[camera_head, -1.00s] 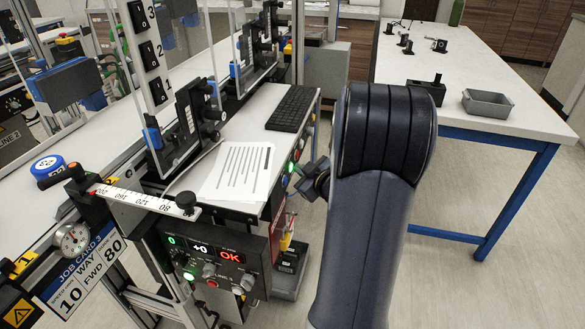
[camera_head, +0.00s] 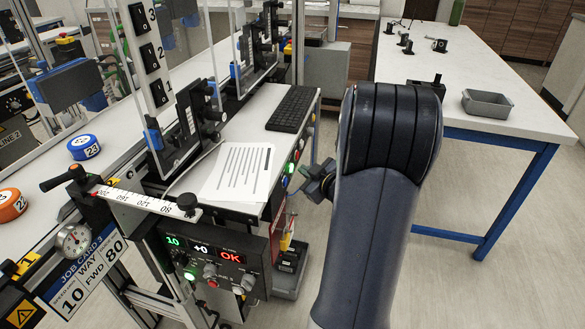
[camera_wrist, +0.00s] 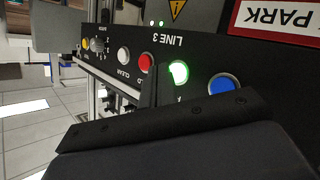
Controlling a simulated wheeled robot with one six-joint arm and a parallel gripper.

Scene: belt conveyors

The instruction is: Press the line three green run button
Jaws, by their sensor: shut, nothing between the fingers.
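In the wrist view, a black LINE 3 panel (camera_wrist: 120,65) appears upside down. Its lit green button (camera_wrist: 179,73) sits between a red button (camera_wrist: 146,62) and a blue button (camera_wrist: 221,86). My gripper (camera_wrist: 151,85) is shut and empty, its dark tip in front of the panel between the red and green buttons. Whether it touches the panel cannot be told. In the head view, my gripper (camera_head: 316,183) is just right of the console's button side, where a lit green button (camera_head: 290,168) shows. My arm hides part of the area behind it.
A keyboard (camera_head: 292,109) and a printed sheet (camera_head: 238,171) lie on the console top. A front control box (camera_head: 215,262) shows 10, +0 and OK. Blue and orange discs (camera_head: 84,147) (camera_head: 12,205) sit on the belt. A white bench (camera_head: 470,75) stands at right, with open floor before it.

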